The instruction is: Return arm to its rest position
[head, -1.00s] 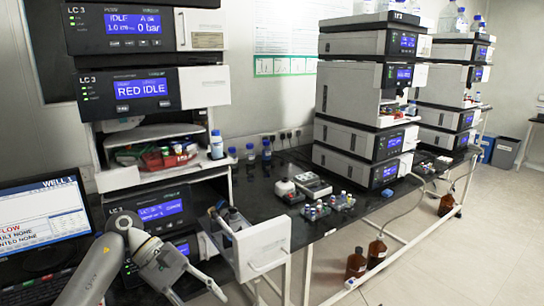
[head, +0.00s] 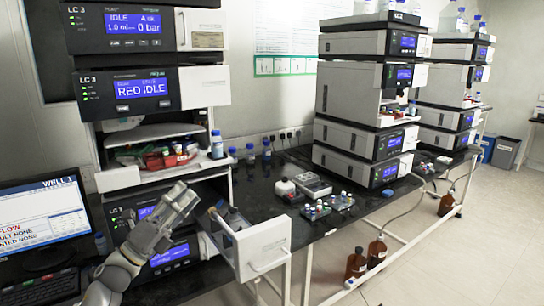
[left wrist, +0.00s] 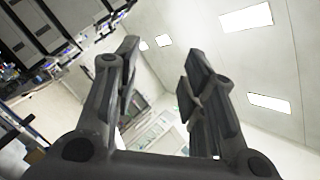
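My left arm comes up from the bottom left of the head view. My left gripper (head: 182,197) points up and to the right, in front of the lower part of the near LC 3 stack (head: 125,88). It partly hides the lower blue display of that stack. In the left wrist view my left gripper (left wrist: 158,72) is open, with two dark fingers apart and nothing between them. Behind the fingers are the pale ceiling and its lights. My right gripper is in neither view.
A monitor (head: 45,222) and a keyboard (head: 40,288) stand at the left. An open white drawer (head: 262,246) juts out right of my gripper. The dark bench (head: 285,215) carries vial racks (head: 318,210) and taller stacks (head: 350,110).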

